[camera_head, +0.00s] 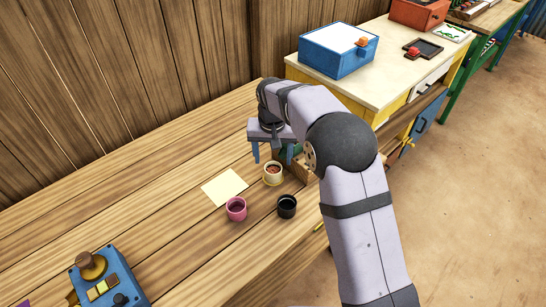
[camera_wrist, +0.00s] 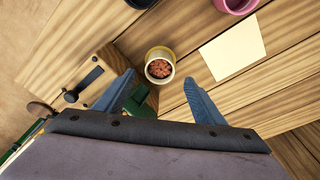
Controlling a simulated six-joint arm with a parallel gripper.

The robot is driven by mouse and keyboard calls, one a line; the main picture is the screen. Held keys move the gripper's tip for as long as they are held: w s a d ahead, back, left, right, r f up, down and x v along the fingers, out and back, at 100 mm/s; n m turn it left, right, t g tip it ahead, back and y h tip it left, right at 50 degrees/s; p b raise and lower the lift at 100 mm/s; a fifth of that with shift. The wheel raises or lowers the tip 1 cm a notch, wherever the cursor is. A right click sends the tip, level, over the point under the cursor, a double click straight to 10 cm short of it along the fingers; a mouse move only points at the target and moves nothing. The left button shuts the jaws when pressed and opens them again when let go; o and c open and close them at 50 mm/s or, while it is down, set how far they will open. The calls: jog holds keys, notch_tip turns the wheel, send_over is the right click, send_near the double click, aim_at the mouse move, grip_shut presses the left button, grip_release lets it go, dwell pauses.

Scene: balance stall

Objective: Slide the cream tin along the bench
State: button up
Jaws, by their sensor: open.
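The cream tin (camera_head: 272,174) stands upright on the wooden bench (camera_head: 170,170), with reddish-brown bits inside. In the wrist view the cream tin (camera_wrist: 159,52) is at the upper middle, just past the fingertips. My gripper (camera_head: 273,158) is above the bench beside the tin, on its far side in the head view. In the wrist view my gripper (camera_wrist: 160,80) is open, with its two blue fingers spread wide and nothing held. I cannot tell how high the fingertips are above the bench.
A pink cup (camera_head: 236,209), a black cup (camera_head: 287,206) and a pale paper square (camera_head: 224,187) lie near the tin. A wooden box with a dark handle (camera_wrist: 88,78) and a green object (camera_wrist: 138,102) are close to the left finger. A blue device (camera_head: 108,282) stands nearer the camera.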

aim_at(273, 169)
jog(key=shift+f, duration=0.15)
jog(key=shift+w+f+p, duration=0.2)
jog(key=shift+f+p, duration=0.1)
jog(key=shift+f, duration=0.85)
jog(key=shift+w+f+p, duration=0.15)
jog(key=shift+f+p, duration=0.15)
jog(key=shift+f, duration=0.85)
jog(key=shift+w+f+p, duration=0.2)
jog(key=shift+f+p, duration=0.1)
jog(key=shift+f, duration=0.85)
jog(key=c, duration=1.2)
